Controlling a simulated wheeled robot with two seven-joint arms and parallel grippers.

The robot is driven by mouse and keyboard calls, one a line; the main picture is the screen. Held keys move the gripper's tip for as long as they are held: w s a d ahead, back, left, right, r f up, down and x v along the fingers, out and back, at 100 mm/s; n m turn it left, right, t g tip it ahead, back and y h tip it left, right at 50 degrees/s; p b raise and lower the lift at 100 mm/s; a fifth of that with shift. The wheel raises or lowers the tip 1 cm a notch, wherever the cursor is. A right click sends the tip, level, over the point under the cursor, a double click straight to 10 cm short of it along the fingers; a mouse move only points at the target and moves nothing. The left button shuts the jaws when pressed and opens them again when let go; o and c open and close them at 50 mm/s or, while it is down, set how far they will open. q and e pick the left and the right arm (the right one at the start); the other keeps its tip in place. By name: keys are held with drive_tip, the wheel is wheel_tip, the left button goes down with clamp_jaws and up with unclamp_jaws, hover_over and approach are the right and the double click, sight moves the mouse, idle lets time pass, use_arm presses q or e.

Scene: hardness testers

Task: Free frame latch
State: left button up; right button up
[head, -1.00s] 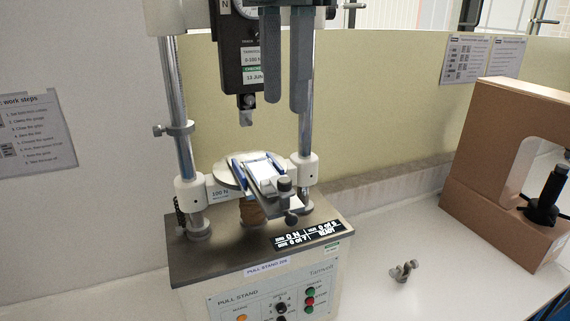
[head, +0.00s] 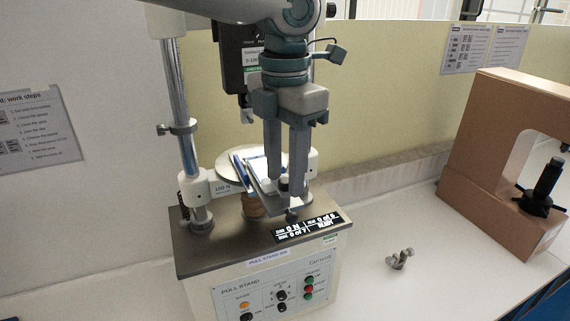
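A dark knob (head: 284,184), which may belong to the frame latch, shows at the frame's front right end. My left gripper (head: 286,195) points down over that end, with its two fingers apart, one on each side of the knob in this view. Whether they touch it cannot be told. The gripper hides part of the frame and the right column. My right gripper is not in view.
A small metal clamp piece (head: 400,259) lies on the white bench (head: 400,215) to the right. A brown tester (head: 490,150) with a black handle stands farther right. The force gauge (head: 232,60) hangs above the plate. The bench between stand and tester is mostly clear.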

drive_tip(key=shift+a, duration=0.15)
use_arm(q)
clamp_jaws()
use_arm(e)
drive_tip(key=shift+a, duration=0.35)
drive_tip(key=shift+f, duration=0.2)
